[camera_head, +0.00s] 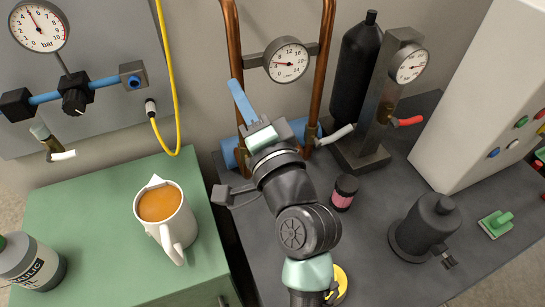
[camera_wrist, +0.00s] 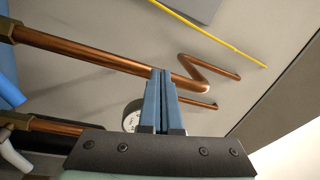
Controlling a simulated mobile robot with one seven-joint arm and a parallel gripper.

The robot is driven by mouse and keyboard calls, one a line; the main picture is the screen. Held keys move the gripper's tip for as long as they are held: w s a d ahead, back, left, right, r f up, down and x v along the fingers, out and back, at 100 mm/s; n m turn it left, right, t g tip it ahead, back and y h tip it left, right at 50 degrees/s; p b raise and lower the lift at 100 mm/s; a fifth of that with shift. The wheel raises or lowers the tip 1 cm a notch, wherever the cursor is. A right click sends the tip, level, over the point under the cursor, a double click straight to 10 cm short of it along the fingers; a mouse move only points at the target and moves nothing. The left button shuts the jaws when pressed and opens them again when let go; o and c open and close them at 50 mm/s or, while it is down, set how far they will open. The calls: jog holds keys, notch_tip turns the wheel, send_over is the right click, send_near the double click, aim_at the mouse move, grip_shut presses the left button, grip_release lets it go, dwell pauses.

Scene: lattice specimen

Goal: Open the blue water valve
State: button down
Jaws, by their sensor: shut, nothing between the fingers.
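My gripper (camera_head: 236,86) is shut and empty, its two blue-grey fingers together and pointing up and left in front of the copper pipes. In the wrist view the closed fingers (camera_wrist: 162,78) stand before the wall. A blue pipe body (camera_head: 228,149) lies at the foot of the copper pipes, partly hidden by my wrist. A white handle (camera_head: 335,135) sits at the right pipe's foot.
Copper pipes (camera_head: 324,60) carry a round gauge (camera_head: 287,60). A black cylinder (camera_head: 360,65) and a red handle (camera_head: 408,121) stand right. The green cabinet (camera_head: 105,235) holds a full mug (camera_head: 160,205). A small jar (camera_head: 344,192) is right of my arm.

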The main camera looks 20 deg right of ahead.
jog(key=s+d+f+m+g+h+p, duration=0.1)
jog(key=s+d+f+m, duration=0.4)
jog(key=f+m, duration=0.4)
jog(key=s+d+f+m+g+h+p, duration=0.2)
jog(key=s+d+f+m, duration=0.2)
jog(key=f+m, duration=0.5)
jog(key=w+a+n+p, duration=0.1)
jog(key=w+p, duration=0.3)
jog(key=w, duration=0.4)
jog(key=shift+w+a+f+n, duration=0.15)
jog(key=shift+w+a+n, duration=0.15)
jog(key=shift+n, duration=0.4)
